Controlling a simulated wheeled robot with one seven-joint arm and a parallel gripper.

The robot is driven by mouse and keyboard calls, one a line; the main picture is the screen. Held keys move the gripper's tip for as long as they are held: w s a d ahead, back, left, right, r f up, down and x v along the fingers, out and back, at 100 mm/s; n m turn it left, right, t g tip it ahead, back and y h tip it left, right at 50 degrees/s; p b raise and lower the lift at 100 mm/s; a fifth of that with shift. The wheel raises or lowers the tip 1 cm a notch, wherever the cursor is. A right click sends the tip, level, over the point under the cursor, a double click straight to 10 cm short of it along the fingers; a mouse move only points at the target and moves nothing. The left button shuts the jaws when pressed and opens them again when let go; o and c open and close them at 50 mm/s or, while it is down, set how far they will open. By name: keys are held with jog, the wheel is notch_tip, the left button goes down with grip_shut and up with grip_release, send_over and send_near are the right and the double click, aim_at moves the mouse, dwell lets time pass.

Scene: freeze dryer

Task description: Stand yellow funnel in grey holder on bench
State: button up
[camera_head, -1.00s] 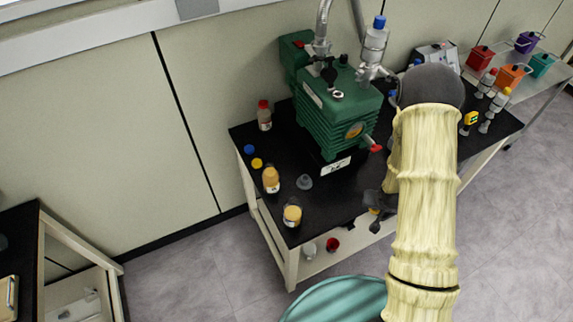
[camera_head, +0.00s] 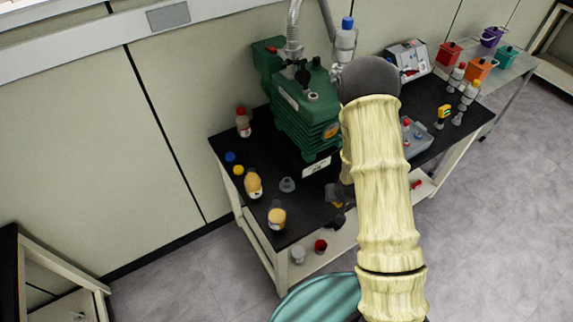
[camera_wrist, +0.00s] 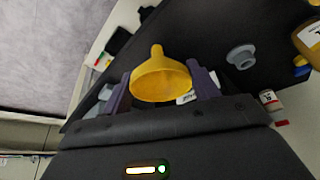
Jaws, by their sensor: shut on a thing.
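The yellow funnel (camera_wrist: 160,82) is between the two purple fingers of my gripper (camera_wrist: 160,72) in the wrist view. My gripper is shut on it. Its wide mouth faces the camera and its narrow spout points up in the picture. In the head view my gripper (camera_head: 338,195) is over the front edge of the black bench, largely behind my arm; the funnel is hard to make out there. The grey holder (camera_head: 287,185) stands empty on the bench, left of my gripper. It also shows in the wrist view (camera_wrist: 241,56), right of the funnel and apart from it.
A green pump (camera_head: 300,110) stands behind the holder. Amber jars (camera_head: 277,217) and (camera_head: 253,185), a red-capped bottle (camera_head: 243,122) and blue and yellow caps are left of it. A grey box (camera_head: 414,138) is to the right. Bare bench top lies between gripper and holder.

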jog(key=w+a+r+b, duration=0.1)
jog(key=w+a+b, duration=0.4)
jog(key=a, duration=0.3)
jog(key=w+a+b, duration=0.6)
jog(key=a+b, duration=0.1)
jog(key=a, duration=0.2)
jog(key=shift+w+r+n+b, duration=0.25)
jog(key=shift+r+n+b, duration=0.1)
jog(key=shift+n, duration=0.05)
jog(key=shift+a+r, duration=0.25)
jog(key=shift+f, duration=0.1)
jog(key=shift+f+b, duration=1.25)
jog(key=shift+f, duration=0.45)
jog(key=shift+s+f+b, duration=0.1)
jog(key=shift+f+b, duration=0.65)
jog(key=shift+f, duration=0.85)
dwell(0.9)
